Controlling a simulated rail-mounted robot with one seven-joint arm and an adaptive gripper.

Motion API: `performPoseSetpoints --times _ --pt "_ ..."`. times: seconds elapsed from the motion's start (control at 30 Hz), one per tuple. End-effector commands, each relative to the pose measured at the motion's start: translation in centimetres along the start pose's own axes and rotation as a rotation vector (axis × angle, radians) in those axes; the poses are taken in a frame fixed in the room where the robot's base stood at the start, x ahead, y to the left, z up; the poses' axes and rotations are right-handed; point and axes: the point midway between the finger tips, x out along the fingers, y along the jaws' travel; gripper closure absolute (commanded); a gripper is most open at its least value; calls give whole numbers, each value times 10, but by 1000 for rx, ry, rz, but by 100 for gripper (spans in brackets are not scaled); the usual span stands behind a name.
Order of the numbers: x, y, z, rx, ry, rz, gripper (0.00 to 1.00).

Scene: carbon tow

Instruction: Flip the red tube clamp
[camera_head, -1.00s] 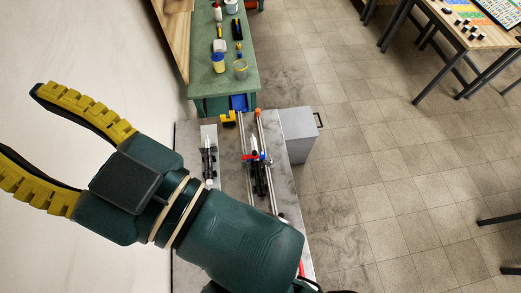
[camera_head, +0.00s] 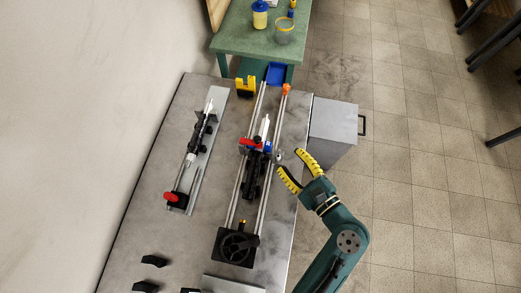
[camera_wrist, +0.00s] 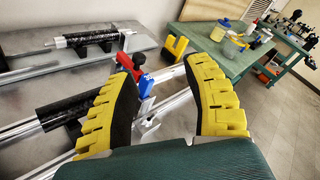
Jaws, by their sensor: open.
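A small red clamp (camera_head: 250,142) sits across the dark tube (camera_head: 255,172) on the twin rails, beside a blue clamp part (camera_head: 267,145). In the wrist view the red part (camera_wrist: 128,63) stands up at the end of the dark tube, with the blue part (camera_wrist: 145,86) just right of it. My gripper (camera_head: 291,161) is open and empty at the table's right edge, right of the clamp and apart from it, its yellow fingers pointing up-left. In the wrist view the left finger of my gripper (camera_wrist: 160,68) hides part of the tube and rails.
A second fixture (camera_head: 200,140) with a dark tube and a red piece (camera_head: 174,197) lies left on the grey table (camera_head: 150,190). A yellow block (camera_head: 245,87) stands at the far end. A grey cabinet (camera_head: 330,122) adjoins the right edge. A green table (camera_head: 255,40) stands beyond.

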Motion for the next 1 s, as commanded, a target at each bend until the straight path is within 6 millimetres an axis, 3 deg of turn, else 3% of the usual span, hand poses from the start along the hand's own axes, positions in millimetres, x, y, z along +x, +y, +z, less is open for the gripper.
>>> performPoseSetpoints --times 0.03,0.1,0.2,0.37,0.8,1.0 --pt "-4 31 -36 189 -41 -16 50" --pt "-10 50 -49 393 -102 -29 50" --pt "-14 61 -54 549 -155 -40 50" --pt "0 60 -48 587 -173 -36 50" --pt "103 52 -32 580 -171 -34 50" --pt "137 48 -27 581 -170 -37 50"
